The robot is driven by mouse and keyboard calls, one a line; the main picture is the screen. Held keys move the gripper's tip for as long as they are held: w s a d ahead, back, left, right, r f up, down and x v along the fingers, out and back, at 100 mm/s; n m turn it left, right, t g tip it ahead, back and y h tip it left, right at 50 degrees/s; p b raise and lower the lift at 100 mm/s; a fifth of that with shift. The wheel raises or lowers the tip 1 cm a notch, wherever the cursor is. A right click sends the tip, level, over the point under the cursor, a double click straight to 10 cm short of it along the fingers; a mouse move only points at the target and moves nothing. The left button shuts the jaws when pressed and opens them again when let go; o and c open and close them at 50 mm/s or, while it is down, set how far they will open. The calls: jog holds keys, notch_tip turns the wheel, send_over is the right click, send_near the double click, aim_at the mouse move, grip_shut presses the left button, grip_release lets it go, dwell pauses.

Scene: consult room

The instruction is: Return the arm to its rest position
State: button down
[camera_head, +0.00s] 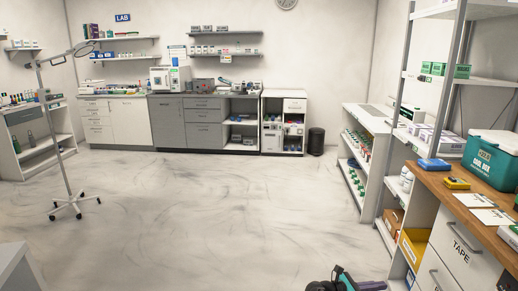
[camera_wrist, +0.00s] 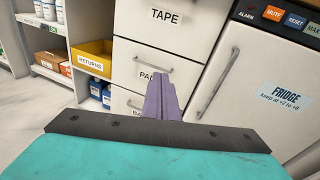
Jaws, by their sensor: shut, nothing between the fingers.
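My gripper (camera_wrist: 161,85) shows in the wrist view as purple fingers pressed together with nothing between them, in front of a dark bar and my teal wrist housing. It points toward white drawers (camera_wrist: 152,50) labelled TAPE and PA, the second label partly covered by the fingers.
A white fridge (camera_wrist: 270,70) with a handle stands right of the drawers. A yellow RETURNS bin (camera_wrist: 92,58) is on the left. A wooden counter (camera_head: 432,179) holds a green cool box (camera_head: 492,158). A wheeled stand (camera_head: 62,160) is at left. The middle floor is clear.

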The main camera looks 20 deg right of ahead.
jog(key=s+a+f+m+t+y+p, duration=0.1)
jog(key=a+f+y, duration=0.2)
jog(key=a+f, duration=0.75)
jog(key=s+a+f+y+p, duration=0.1)
jog(key=a+f+y+p, duration=0.15)
jog(key=a+f, duration=0.8)
jog(key=s+a+f+m+y, duration=0.2)
jog(key=s+a+m+y, duration=0.1)
jog(key=a, duration=0.7)
jog(key=s+a+f+m+g+y, duration=0.1)
jog(key=s+a+m+y, duration=0.3)
jog(key=a, duration=0.6)
jog(key=s+a+f+m+g+y, duration=0.1)
jog(key=s+a+f+m+y, duration=0.1)
jog(key=s+a+m+y, duration=0.2)
jog(key=s+a+m, duration=0.3)
jog(key=a+m, duration=0.1)
jog(key=a, duration=0.2)
jog(key=shift+a+f, duration=0.3)
jog(key=shift+f, duration=0.05)
